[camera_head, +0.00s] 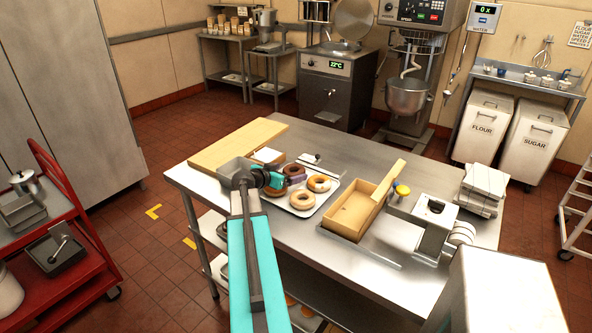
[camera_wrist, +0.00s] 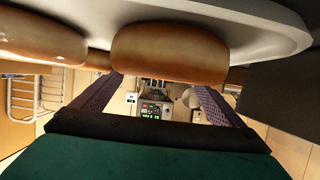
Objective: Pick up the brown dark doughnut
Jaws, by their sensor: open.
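Several doughnuts lie on a pale tray (camera_head: 331,196) on the steel table. A brown doughnut (camera_head: 294,169) is at the back, partly hidden by my gripper. A white-topped doughnut (camera_head: 319,183) is at the right and a plain tan one (camera_head: 302,200) at the front. My gripper (camera_head: 299,180) is low over the tray's left side, among the doughnuts. In the wrist view, which looks upside down, my open gripper (camera_wrist: 157,84) has its two dark fingers apart. A brown-sided doughnut (camera_wrist: 168,55) lies across the gap ahead of them; I cannot tell which one. Nothing is visibly gripped.
A grey metal container (camera_head: 234,170) stands left of the tray, beside a wooden board (camera_head: 240,143). Another doughnut (camera_wrist: 40,38) is close on the left in the wrist view.

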